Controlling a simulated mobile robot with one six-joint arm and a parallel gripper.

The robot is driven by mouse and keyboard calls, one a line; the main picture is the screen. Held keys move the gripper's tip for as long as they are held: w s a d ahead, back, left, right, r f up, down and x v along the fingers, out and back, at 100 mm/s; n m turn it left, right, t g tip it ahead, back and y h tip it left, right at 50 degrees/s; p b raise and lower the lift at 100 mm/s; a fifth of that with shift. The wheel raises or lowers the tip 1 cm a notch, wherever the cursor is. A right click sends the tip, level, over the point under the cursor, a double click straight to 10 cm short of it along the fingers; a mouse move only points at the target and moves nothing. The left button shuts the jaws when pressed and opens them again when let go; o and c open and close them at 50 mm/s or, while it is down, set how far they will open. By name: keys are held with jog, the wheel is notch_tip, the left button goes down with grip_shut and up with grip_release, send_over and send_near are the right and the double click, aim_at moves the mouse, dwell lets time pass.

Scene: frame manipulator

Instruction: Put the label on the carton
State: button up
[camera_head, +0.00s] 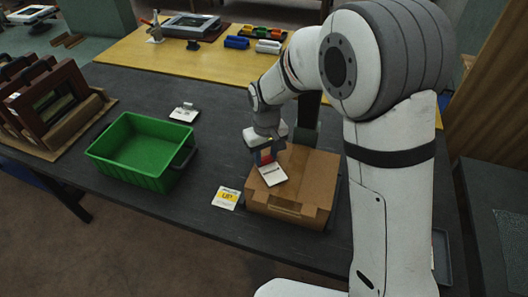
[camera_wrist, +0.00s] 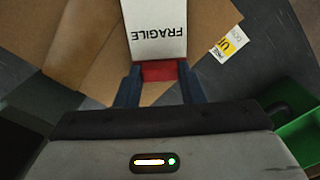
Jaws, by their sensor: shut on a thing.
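My gripper (camera_head: 265,152) is shut on the red grip part of a white label reading FRAGILE (camera_head: 273,174). In the wrist view, the blue fingers of my gripper (camera_wrist: 158,82) are on both sides of that red part, and the FRAGILE label (camera_wrist: 157,32) extends ahead of them. The closed brown carton (camera_head: 312,180) is below; it also shows in the wrist view (camera_wrist: 65,35). The label is over the carton's top, towards its left side. I cannot tell whether it touches the cardboard.
A yellow-and-white UP label (camera_head: 227,197) lies on the dark table (camera_head: 240,236) left of the carton. A green bin (camera_head: 128,178) stands further left, with a small white-and-black item (camera_head: 184,113) behind it. Wooden frames (camera_head: 52,108) stand at far left. A grey tray (camera_head: 441,258) is right.

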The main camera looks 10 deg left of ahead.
aim_at(266, 157)
jog(key=shift+f, duration=0.2)
jog(key=o, duration=1)
jog(key=shift+c, duration=0.2)
notch_tip(266, 157, up, 12)
jog(key=b, duration=0.1)
jog(key=shift+r, duration=0.25)
